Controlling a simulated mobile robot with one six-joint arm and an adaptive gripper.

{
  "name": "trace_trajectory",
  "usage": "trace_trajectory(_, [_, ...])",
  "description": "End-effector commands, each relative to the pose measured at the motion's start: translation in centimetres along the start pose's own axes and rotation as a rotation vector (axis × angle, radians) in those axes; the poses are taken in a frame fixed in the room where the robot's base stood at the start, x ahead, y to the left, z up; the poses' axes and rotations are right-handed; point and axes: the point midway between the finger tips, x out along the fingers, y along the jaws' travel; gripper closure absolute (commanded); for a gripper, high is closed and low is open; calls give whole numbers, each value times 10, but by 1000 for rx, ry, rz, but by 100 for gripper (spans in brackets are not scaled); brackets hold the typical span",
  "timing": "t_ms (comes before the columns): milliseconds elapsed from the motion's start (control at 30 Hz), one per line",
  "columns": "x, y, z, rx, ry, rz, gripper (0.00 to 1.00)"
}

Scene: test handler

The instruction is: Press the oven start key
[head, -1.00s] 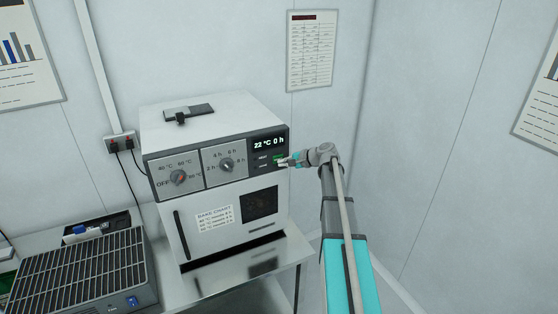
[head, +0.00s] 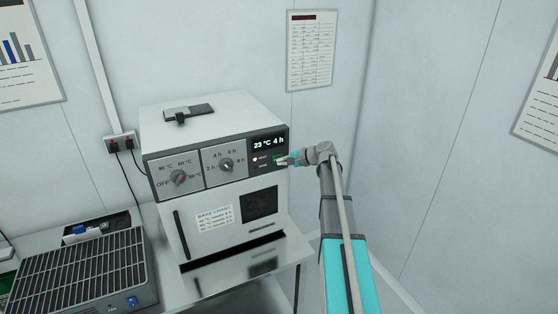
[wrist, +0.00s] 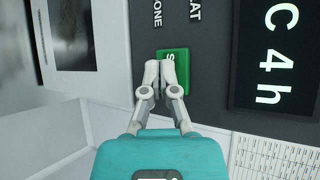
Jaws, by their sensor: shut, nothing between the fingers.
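The oven (head: 225,200) stands on a bench, with a dark control panel across its upper front. The green start key (head: 278,157) is at the panel's right, below the display (head: 268,143), which reads 23 °C 4 h. A small light beside the HEAT label (head: 256,159) glows. My gripper (head: 282,162) is shut and empty at the key. In the wrist view, the fingertips (wrist: 168,64) overlap the green key (wrist: 178,72) and hide part of it; they look to be at its face, though contact cannot be told for certain.
Two dials, the temperature dial (head: 179,178) and the time dial (head: 227,166), sit left of the key. A metal rack-topped unit (head: 80,270) stands on the bench at left. A wall is close behind and right of the oven. The right side is open floor and wall.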

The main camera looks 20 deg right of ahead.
Motion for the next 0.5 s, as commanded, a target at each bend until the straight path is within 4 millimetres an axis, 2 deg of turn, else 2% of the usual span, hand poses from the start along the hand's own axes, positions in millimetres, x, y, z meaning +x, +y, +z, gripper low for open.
trace_trajectory(500, [-7,5,6,0,-1,0,100])
